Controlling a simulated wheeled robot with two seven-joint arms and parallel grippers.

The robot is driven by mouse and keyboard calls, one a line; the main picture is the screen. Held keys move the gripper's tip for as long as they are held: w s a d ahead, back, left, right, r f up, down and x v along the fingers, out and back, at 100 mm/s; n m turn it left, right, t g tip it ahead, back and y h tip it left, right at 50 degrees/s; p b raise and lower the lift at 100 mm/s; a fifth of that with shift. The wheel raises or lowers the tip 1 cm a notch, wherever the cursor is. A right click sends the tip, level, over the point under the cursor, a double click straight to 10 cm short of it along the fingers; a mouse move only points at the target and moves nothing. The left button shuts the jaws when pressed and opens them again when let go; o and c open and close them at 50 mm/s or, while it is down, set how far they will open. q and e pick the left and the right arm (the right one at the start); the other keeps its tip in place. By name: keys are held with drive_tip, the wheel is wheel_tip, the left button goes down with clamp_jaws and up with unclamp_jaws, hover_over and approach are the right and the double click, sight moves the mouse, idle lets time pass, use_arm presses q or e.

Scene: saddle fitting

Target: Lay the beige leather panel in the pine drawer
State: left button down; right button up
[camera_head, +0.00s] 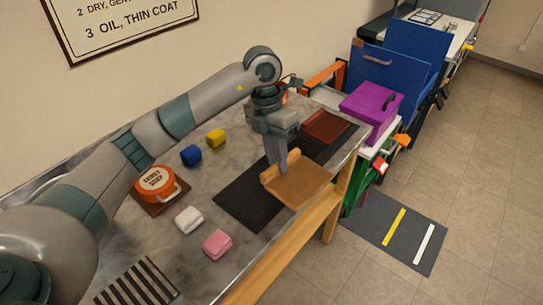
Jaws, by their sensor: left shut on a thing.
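A tan-beige panel (301,187) with a paler raised edge at its back left is over the front part of the bench, by a black mat (240,201). I take it for the beige leather panel. My left gripper (278,165) points down and is shut on its raised back-left edge, its fingertips partly hidden there. I cannot tell whether the panel touches the mat. I cannot make out a pine drawer for certain; pale wood (285,247) runs along the bench front. My right gripper is not in view.
A dark red panel (326,126) lies farther back on the mat. Blue (191,155), yellow (216,137), white (189,219) and pink (217,243) blocks and an orange round tin (156,182) sit left. A purple box (371,105) and blue cart (389,72) stand right.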

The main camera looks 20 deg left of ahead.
sight(271, 187)
use_arm(q)
drive_tip(key=m, duration=0.1)
drive_tip(key=s+m, duration=0.1)
drive_tip(key=m, duration=0.3)
drive_tip(key=shift+s+d+r+g+y, duration=0.3)
drive_tip(key=shift+d+g, duration=0.1)
drive_tip(key=m, duration=0.2)
drive_tip(key=s+m, duration=0.1)
drive_tip(key=m, duration=0.1)
drive_tip(key=shift+s+d+y, duration=0.15)
drive_tip(key=shift+y, duration=0.15)
drive_tip(key=m, duration=0.1)
drive_tip(key=s+m, duration=0.1)
drive_tip(key=m, duration=0.1)
drive_tip(key=shift+s+m+g+y, duration=0.2)
drive_tip(key=shift+m+g+y, duration=0.1)
drive_tip(key=m, duration=0.1)
drive_tip(key=s+m, duration=0.1)
drive_tip(key=m, duration=0.2)
drive_tip(key=shift+s+y, duration=0.25)
drive_tip(key=shift+y, duration=0.15)
drive_tip(key=s+a+m+t, duration=0.1)
drive_tip(key=s+m, duration=0.2)
drive_tip(key=m, duration=0.4)
drive_tip(key=s+a+f+m+t+y, duration=0.1)
drive_tip(key=s+a+m, duration=0.1)
drive_tip(key=s+m, duration=0.2)
drive_tip(key=m, duration=0.3)
drive_tip(key=shift+m+y, duration=0.3)
drive_tip(key=shift+m, duration=0.1)
